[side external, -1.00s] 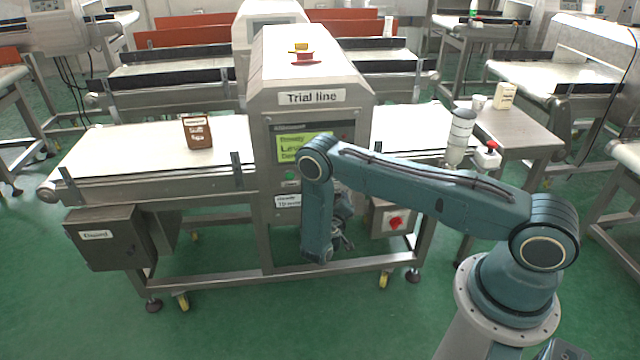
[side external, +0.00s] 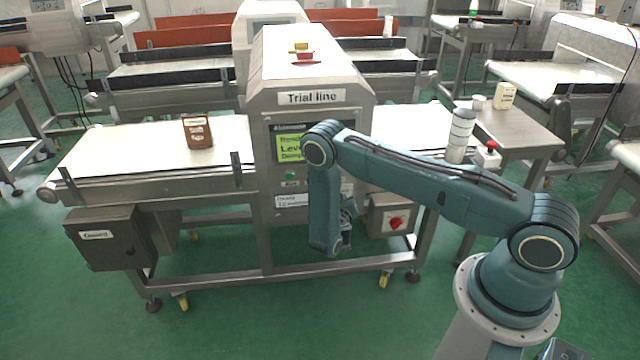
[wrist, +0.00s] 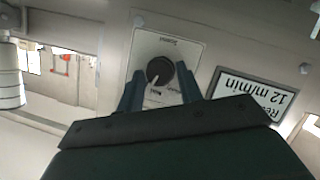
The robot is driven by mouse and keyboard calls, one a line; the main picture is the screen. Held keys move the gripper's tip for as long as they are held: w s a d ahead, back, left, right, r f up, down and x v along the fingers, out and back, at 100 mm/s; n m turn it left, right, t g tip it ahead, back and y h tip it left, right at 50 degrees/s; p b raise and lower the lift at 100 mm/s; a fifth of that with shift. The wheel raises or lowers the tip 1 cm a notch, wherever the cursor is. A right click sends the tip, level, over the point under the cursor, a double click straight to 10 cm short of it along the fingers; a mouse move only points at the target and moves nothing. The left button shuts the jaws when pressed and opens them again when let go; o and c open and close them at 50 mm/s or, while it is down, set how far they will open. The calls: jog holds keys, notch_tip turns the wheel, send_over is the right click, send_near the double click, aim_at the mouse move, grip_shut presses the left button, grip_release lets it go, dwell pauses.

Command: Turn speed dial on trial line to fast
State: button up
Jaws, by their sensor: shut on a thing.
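The black round speed dial (wrist: 160,70) sits on a pale plate with small upside-down lettering in the wrist view. A light pointer mark shows near its lower left edge; the small position words are hard to read. My gripper (wrist: 161,84) has one finger on each side of the dial and is shut on it. In the side view my gripper (side external: 347,215) is at the front of the trial line machine (side external: 310,75), right of its middle, and my arm hides the dial there.
A speed readout (wrist: 252,96) showing 12 m/min is beside the dial plate. A red rotary switch (side external: 395,222) is on a box to the right. A red stop button (side external: 491,148) stands by the side table.

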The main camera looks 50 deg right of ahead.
jog(key=m+y, duration=0.1)
jog(key=m+t, duration=0.1)
jog(key=m, duration=0.1)
jog(key=shift+s+d+m+t+y, duration=0.1)
jog(key=shift+d+m+t+y, duration=0.05)
jog(key=shift+m+t+y, duration=0.2)
dwell(0.3)
jog(key=o, duration=1)
jog(key=shift+s, duration=0.1)
jog(key=v, duration=1.3)
jog(key=shift+a+r, duration=0.2)
jog(key=shift+r, duration=0.15)
jog(key=shift+s, duration=0.1)
